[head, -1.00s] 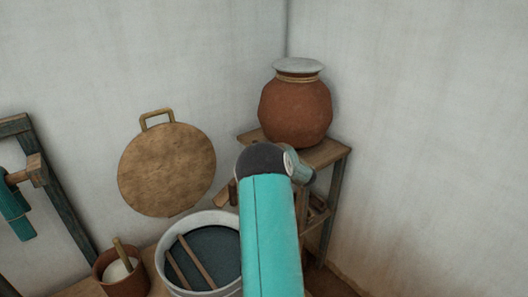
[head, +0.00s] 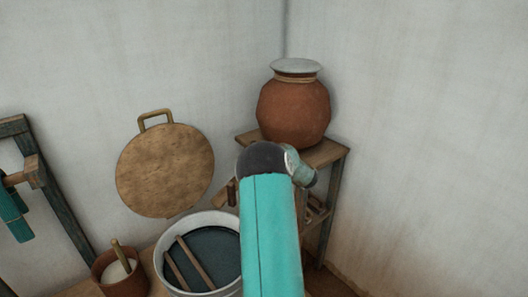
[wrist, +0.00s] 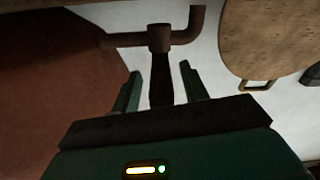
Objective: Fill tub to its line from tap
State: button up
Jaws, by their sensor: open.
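In the wrist view, a brown tap (wrist: 159,38) has a bent pipe and a dark lever (wrist: 161,82). My gripper (wrist: 158,76) is open, with one finger on each side of the lever; a gap shows on both sides and I see no contact. In the head view my teal forearm hides the gripper and most of what lies behind it. A white round tub (head: 161,253) at the bottom centre holds dark blue liquid, with two wooden sticks across it. I cannot see a fill line on it, nor whether it is the task's tub.
A lidded clay pot (head: 293,112) stands on a wooden stand (head: 325,153) in the corner. A round wooden board (head: 165,172) leans on the wall. A small clay pot (head: 124,284) with white contents and a stick sits left of the tub. A wooden frame (head: 60,211) stands far left.

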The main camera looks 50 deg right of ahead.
jog(key=v, duration=1.2)
jog(key=shift+s, duration=0.35)
jog(key=w+a+r+m+g+h, duration=0.3)
jog(key=w+a+r+h, duration=0.1)
jog(key=w+a+r, duration=0.8)
jog(key=s+a+r+m+g, duration=0.15)
jog(key=a+r, duration=0.25)
jog(key=a, duration=0.6)
jog(key=s+a+f+n+g+y, duration=0.15)
jog(key=s+a, duration=0.25)
jog(key=a, duration=0.6)
jog(key=s+a+g+y, duration=0.3)
jog(key=a, duration=0.8)
jog(key=s+a+f+n+g+y, duration=0.3)
jog(key=s+a, duration=0.9)
jog(key=s, duration=0.1)
jog(key=shift+a, duration=0.3)
